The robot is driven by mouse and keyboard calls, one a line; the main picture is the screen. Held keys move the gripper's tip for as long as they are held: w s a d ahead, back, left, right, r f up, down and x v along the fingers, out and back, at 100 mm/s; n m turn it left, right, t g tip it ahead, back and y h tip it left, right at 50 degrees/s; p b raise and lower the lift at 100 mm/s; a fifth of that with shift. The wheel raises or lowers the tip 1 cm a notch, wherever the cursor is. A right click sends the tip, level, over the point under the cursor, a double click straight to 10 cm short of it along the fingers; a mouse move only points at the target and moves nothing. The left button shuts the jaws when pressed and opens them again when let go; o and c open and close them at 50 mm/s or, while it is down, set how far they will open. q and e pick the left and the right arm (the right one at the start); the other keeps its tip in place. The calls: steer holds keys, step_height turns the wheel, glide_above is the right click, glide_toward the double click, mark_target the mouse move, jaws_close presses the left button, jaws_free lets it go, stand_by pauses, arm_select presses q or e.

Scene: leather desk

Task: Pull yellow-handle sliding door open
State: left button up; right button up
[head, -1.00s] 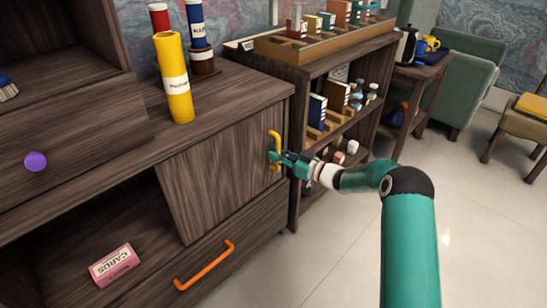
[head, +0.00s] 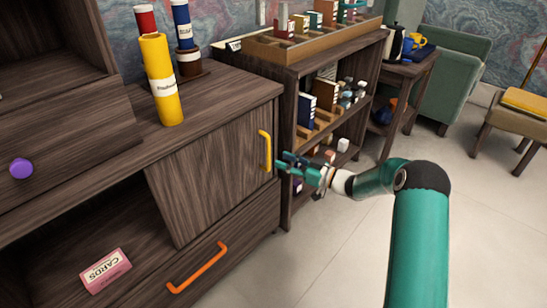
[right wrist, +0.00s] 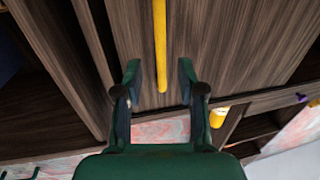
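The wooden sliding door (head: 212,178) stands at the right end of the cabinet, with an open compartment to its left. Its upright yellow handle (head: 265,150) is near the door's right edge. My right gripper (head: 281,162) is just right of the handle, apart from it. In the right wrist view the gripper (right wrist: 159,72) is open and empty; the yellow handle (right wrist: 160,40) lies ahead, lined up between the two fingers. My left gripper is in neither view.
A pink cards box (head: 105,271) lies in the open compartment. An orange-handled drawer (head: 235,240) is below the door. A yellow cylinder (head: 161,85) stands on the cabinet top. A shelf unit (head: 290,105) stands close behind the gripper.

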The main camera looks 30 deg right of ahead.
steer(key=v, duration=0.5)
steer(key=shift+s+d, duration=0.15)
steer(key=shift+s, duration=0.25)
